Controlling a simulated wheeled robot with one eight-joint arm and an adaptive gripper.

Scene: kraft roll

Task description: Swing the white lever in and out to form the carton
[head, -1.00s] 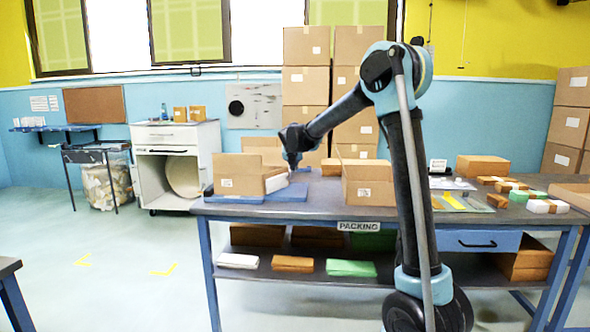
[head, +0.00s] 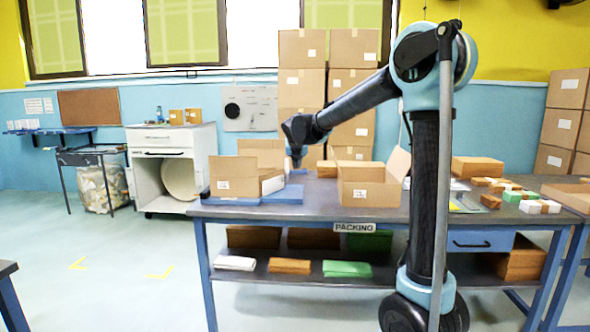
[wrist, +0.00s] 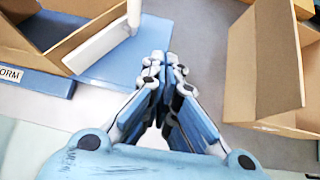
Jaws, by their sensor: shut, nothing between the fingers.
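The brown carton (head: 233,187) stands with its flaps up on the blue forming plate (head: 283,196) at the left end of the packing table. The white lever (head: 272,184) shows as a white panel at the carton's right end. My gripper (head: 296,163) is just right of the lever and above the plate. In the wrist view my gripper (wrist: 166,60) is shut and empty, apart from the lever and carton.
A second open carton (head: 367,192) stands close to the right of my gripper; its wall (wrist: 265,65) fills the right of the wrist view. Grey tabletop (head: 318,205) is clear between the two cartons. Stacked boxes (head: 302,85) stand behind the table.

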